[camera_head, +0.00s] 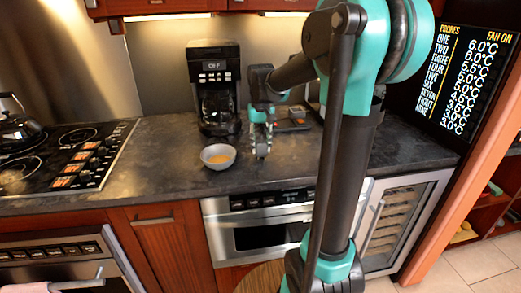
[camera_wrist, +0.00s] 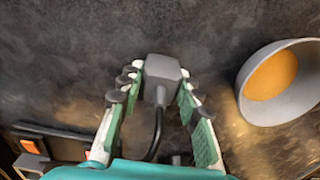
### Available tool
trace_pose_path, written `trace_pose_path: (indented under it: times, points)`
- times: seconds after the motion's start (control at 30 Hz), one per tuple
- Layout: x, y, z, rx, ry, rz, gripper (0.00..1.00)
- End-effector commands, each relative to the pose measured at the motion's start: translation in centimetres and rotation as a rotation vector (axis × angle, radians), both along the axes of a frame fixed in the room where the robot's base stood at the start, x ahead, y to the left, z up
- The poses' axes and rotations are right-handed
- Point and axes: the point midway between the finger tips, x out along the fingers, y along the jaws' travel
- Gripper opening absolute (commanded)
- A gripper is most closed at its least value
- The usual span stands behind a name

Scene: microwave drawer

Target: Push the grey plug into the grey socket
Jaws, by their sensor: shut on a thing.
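My gripper (camera_head: 262,148) is low over the dark counter, between the coffee maker and my arm. In the wrist view its two fingers (camera_wrist: 160,78) stand on both sides of the grey plug (camera_wrist: 163,68) and are shut on it. A black cable (camera_wrist: 156,135) runs from the plug back between the fingers. In the head view the plug is too small and covered to make out. A dark device with orange-red parts (camera_wrist: 38,148) shows at the lower left of the wrist view. I cannot tell whether it holds the grey socket, and no socket opening is clear.
A bowl with yellow-orange contents (camera_head: 218,157) stands left of my gripper. A coffee maker (camera_head: 214,85) is behind it. The counter (camera_head: 170,180) ends in front above a drawer oven (camera_head: 262,228).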

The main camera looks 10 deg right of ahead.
Motion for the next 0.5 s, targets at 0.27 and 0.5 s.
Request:
trace_pose_path:
  times: [0.27, 0.5]
  points:
    - [0.0, 0.0, 1.0, 0.000, 0.000, 0.000, 0.05]
    - [0.0, 0.0, 2.3, 0.000, 0.000, 0.000, 0.05]
